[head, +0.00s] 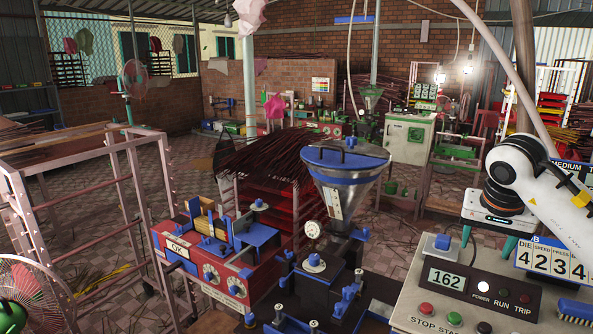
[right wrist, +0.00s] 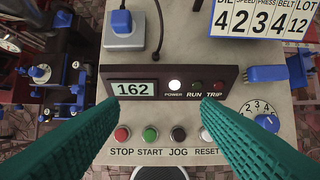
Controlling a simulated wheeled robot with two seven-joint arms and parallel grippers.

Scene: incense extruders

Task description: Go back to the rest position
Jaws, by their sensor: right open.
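My right gripper (head: 488,236) hangs from the white arm at the right of the head view, above the control panel (head: 402,309). In the right wrist view its two green fingers (right wrist: 158,104) are spread wide with nothing between them. Between and beyond them are the panel's display (right wrist: 135,89) reading 162, the lit white POWER lamp (right wrist: 175,85), and the STOP, START, JOG and RESET buttons. The fingers appear apart from the panel face. My left gripper is in neither view.
A blue-rimmed metal hopper (head: 345,170) and a red machine (head: 222,270) stand left of the panel. A number board (head: 553,260) reading 4 2 3 4 stands right of it. A pink metal rack (head: 85,200) is at the left. Tiled floor shows between them.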

